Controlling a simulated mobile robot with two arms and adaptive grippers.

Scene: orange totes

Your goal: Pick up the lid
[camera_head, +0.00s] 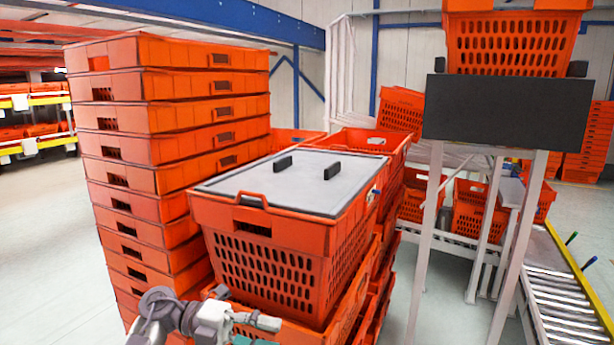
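The grey flat lid (300,190) lies on top of an orange tote (275,268) in the middle of the view. Two short black handles, one (283,163) on the left and one (332,171) on the right, stand up from its surface. An orange loop of the tote shows at the lid's front edge. My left gripper (262,323) is low in front of the tote, below the lid and apart from it. It is partly cut off by the bottom edge, so its finger opening is unclear. My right gripper is not in view.
A tall stack of orange trays (170,150) stands close on the left, higher than the lid. A black panel (507,112) on white legs, with an orange crate (512,42) above it, stands on the right. A roller conveyor (565,290) runs at the far right.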

